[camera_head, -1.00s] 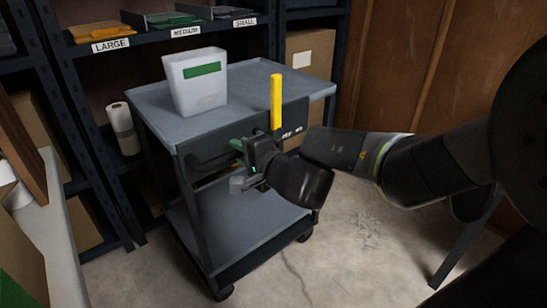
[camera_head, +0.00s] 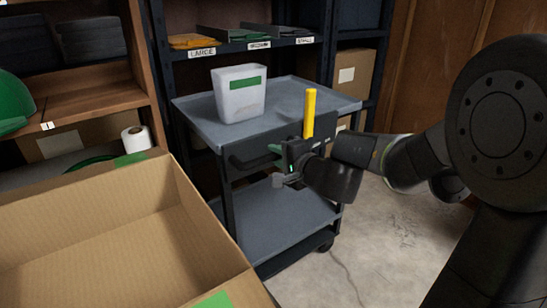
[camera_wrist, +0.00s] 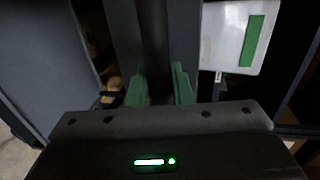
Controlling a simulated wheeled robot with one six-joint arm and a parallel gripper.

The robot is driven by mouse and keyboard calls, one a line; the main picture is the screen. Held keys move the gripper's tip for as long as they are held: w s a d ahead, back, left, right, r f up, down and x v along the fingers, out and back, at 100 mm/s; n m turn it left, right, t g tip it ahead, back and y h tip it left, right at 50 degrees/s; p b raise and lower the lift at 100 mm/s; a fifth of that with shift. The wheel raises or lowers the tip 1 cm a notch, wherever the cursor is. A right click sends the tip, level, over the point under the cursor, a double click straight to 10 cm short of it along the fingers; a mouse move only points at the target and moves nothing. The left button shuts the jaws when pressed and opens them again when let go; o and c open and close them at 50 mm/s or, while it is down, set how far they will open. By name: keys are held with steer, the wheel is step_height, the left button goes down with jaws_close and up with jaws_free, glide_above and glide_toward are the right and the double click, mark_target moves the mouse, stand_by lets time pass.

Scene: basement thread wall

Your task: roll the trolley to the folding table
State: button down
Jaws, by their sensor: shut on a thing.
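The trolley (camera_head: 285,210) is a grey two-shelf cart with dark posts, standing in the middle of the head view in front of the shelving. My gripper (camera_head: 280,158) is at its near side, shut on the dark handle bar. In the wrist view, the green fingers of my gripper (camera_wrist: 160,88) close on both sides of the dark bar (camera_wrist: 155,45). A white bin (camera_head: 239,94) with a green label stands on the trolley's top shelf. A yellow upright piece (camera_head: 310,112) stands by the trolley's near edge. I cannot make out the folding table.
An open cardboard box (camera_head: 110,245) with green tape fills the lower left. Wooden shelves (camera_head: 85,100) with a paper roll (camera_head: 136,139) are behind it. A dark rack (camera_head: 270,48) with labelled trays stands close behind the trolley. Bare concrete floor (camera_head: 385,245) lies to the right.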

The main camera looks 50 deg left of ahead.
mark_target(269, 160)
steer(key=shift+s+a+r, duration=0.1)
steer(key=shift+s, duration=1.4)
steer(key=c, duration=1.3)
jaws_free()
steer(key=shift+s, duration=0.15)
steer(key=p+v, duration=0.2)
steer(key=v, duration=1.1)
steer(key=shift+d+p, duration=0.35)
steer(key=shift+d, duration=0.1)
steer(key=shift+a, duration=0.1)
